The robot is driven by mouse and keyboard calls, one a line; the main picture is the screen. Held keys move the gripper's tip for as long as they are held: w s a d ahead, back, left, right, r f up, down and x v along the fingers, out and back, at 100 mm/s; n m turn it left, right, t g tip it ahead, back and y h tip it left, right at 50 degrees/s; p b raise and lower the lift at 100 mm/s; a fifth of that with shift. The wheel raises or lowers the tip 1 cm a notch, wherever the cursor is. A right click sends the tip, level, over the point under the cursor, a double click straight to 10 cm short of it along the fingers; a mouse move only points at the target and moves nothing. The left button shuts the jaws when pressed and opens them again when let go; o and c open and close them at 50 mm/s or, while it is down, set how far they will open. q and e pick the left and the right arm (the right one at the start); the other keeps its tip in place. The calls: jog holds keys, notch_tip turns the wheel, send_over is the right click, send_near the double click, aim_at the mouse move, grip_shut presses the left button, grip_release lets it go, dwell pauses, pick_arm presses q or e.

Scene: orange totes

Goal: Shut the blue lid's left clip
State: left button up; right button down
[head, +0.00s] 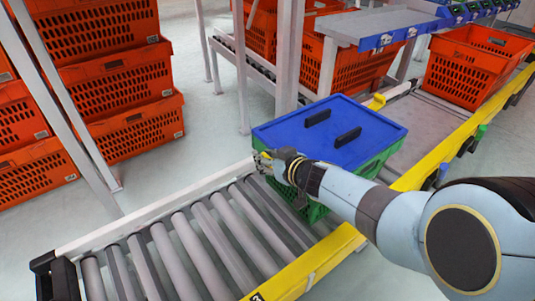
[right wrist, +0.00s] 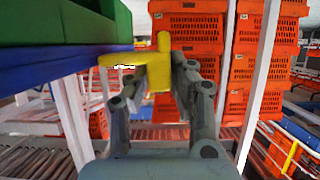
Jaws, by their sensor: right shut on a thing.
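The blue lid (head: 300,136) lies on top of a green crate (head: 375,165) and carries two dark handles. My right gripper (head: 263,161) is at the lid's left edge and hides most of the clip there in the head view. In the right wrist view, my right gripper (right wrist: 164,76) is shut on the yellow left clip (right wrist: 120,60), which sticks out beside the blue lid's edge (right wrist: 65,66). Another yellow clip (head: 376,101) sticks out at the lid's far right side. My left gripper is not in view.
The crate stands on a roller conveyor with a yellow side rail (head: 310,268). Bare rollers (head: 190,245) lie to the left. Metal posts (head: 287,55) stand close behind the crate. Stacks of orange totes (head: 120,90) stand at the back left, and another orange tote (head: 470,70) at the right.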

jog(key=shift+f+n, duration=0.15)
jog(key=shift+n, duration=0.15)
jog(key=shift+a, duration=0.1)
jog(key=c, duration=1.2)
grip_release()
jog(key=shift+s+d, duration=0.2)
jog(key=shift+s, duration=0.15)
jog(key=s+d, duration=0.6)
jog(key=s, duration=0.4)
jog(key=shift+s+d+r, duration=0.2)
jog(key=shift+s, duration=0.1)
